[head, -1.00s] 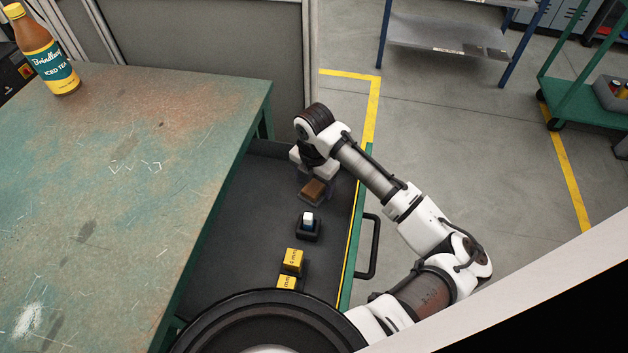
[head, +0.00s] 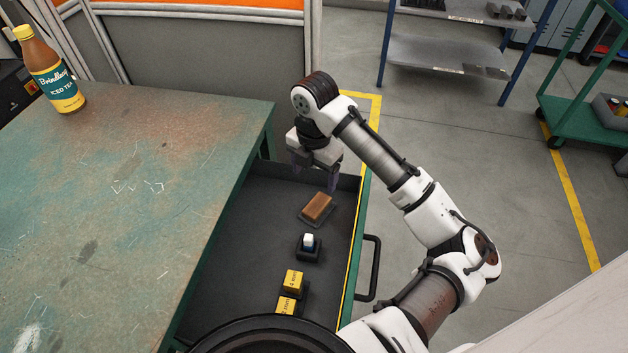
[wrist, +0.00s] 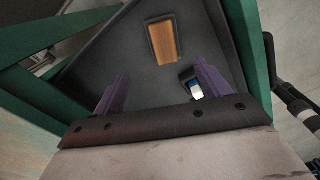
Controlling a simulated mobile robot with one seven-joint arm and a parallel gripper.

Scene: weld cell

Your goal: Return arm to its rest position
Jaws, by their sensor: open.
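My gripper (head: 316,178) hangs over the far end of the open drawer (head: 245,235), above and behind a brown block (head: 317,207) on a dark base. In the wrist view my gripper (wrist: 160,95) shows two purple fingers spread wide with nothing between them. The brown block (wrist: 163,41) lies beyond the fingers on the drawer floor, apart from them. My arm reaches from the lower right of the head view, bent at the elbow over the floor beside the drawer.
The drawer also holds a small white-and-blue item (head: 308,242) in a black holder and yellow boxes (head: 293,281). The green workbench (head: 120,200) with an iced tea bottle (head: 52,75) stands left. The drawer handle (head: 372,268) juts right. A green cart (head: 585,125) stands at far right.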

